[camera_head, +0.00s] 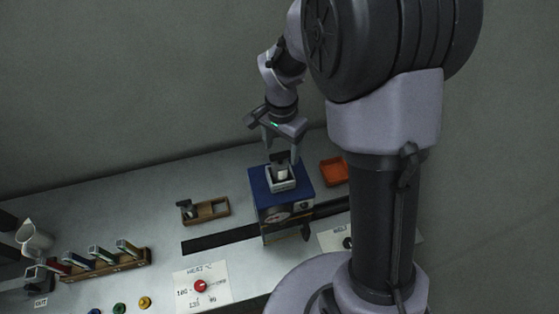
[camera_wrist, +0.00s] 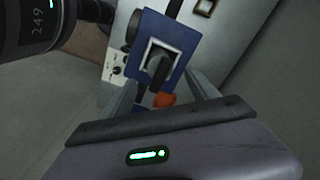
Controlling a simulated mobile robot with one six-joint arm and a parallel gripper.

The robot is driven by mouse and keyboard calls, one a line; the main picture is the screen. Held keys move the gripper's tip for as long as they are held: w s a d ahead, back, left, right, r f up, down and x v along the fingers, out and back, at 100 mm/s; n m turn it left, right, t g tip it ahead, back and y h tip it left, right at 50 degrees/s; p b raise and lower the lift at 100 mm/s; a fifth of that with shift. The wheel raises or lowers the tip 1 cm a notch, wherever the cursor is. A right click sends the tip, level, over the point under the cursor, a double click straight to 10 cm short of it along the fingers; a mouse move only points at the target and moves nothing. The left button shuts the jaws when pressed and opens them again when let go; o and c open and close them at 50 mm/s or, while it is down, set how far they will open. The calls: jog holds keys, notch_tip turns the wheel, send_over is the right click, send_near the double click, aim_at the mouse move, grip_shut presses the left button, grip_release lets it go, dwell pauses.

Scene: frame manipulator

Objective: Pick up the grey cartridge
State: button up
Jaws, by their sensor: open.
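A grey cartridge with a dark top (camera_head: 281,172) stands in the pale square socket (camera_head: 292,184) on top of a blue machine (camera_head: 262,186). In the wrist view the dark top (camera_wrist: 158,66) shows inside the socket's pale frame (camera_wrist: 148,46) on the blue top (camera_wrist: 143,22). My gripper (camera_head: 282,155) is above the socket, pointing down, with its fingers apart. In the wrist view the fingers (camera_wrist: 164,88) spread to either side of the machine's top and hold nothing. I cannot tell whether the fingertips reach down to the cartridge's height.
A wooden tray (camera_head: 212,210) with a dark item stands left of the machine. An orange tray (camera_head: 333,172) is close on its right. A wooden rack (camera_head: 125,265) with several coloured-top pieces, a pitcher (camera_head: 36,240) and a heat dial card (camera_head: 201,274) are further left and front.

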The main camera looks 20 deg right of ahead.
aim_at(280, 163)
notch_tip(280, 163, down, 8)
jog(key=shift+a+r+p, duration=0.1)
jog(key=shift+p, duration=0.75)
jog(key=shift+a, duration=0.1)
jog(key=shift+s, duration=0.15)
jog(key=c, duration=0.6)
grip_shut()
